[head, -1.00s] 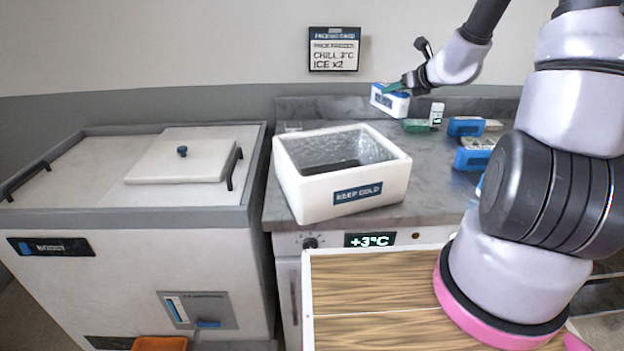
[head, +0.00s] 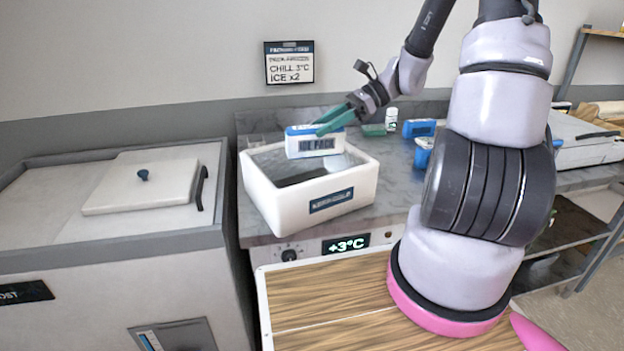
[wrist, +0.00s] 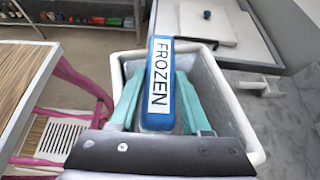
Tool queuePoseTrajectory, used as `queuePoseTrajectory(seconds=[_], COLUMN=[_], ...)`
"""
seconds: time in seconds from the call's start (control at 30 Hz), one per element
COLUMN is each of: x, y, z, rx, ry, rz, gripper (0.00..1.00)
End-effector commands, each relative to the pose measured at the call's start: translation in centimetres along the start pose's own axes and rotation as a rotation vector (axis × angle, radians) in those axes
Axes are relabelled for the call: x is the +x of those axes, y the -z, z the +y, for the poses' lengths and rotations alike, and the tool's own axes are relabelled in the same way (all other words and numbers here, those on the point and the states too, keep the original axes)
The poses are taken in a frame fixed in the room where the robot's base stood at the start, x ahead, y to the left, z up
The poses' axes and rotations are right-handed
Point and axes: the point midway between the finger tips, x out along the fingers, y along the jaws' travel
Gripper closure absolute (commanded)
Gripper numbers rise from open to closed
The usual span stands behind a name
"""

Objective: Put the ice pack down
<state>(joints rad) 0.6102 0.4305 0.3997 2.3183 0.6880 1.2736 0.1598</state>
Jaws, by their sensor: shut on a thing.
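The ice pack (head: 316,142) is a white and blue block with an "ICE PACK" label. In the wrist view the ice pack (wrist: 160,85) shows a blue face marked "FROZEN". My gripper (head: 335,122) has green fingers shut on it; in the wrist view the gripper (wrist: 158,100) has a finger on each side of the pack. The pack is held over the white foam box (head: 345,198), which has a silvery lining and a label on its front. The box (wrist: 240,125) also shows below the pack in the wrist view. The box's inside is partly hidden by the pack.
The box stands on a grey counter (head: 400,180). Behind and right are a small white bottle (head: 391,118), a green item (head: 373,130) and blue packs (head: 419,128). A lidded chest (head: 140,187) stands left. A card (head: 289,63) reads "CHILL 3°C ICE x2".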

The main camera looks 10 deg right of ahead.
Motion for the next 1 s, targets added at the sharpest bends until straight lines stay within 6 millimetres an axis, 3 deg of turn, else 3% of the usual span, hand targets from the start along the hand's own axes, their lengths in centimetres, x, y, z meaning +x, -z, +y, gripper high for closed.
queuePoseTrajectory(seconds=[0.2,0.6,1.0], x=[1.9,4.1,4.3], y=[3.3,7.4,7.9], z=[0.0,0.0,0.0], rx=[0.002,0.002,0.000], ry=[-0.002,0.000,0.001], rz=[-0.003,-0.002,0.000], gripper=[1.00,1.00,1.00])
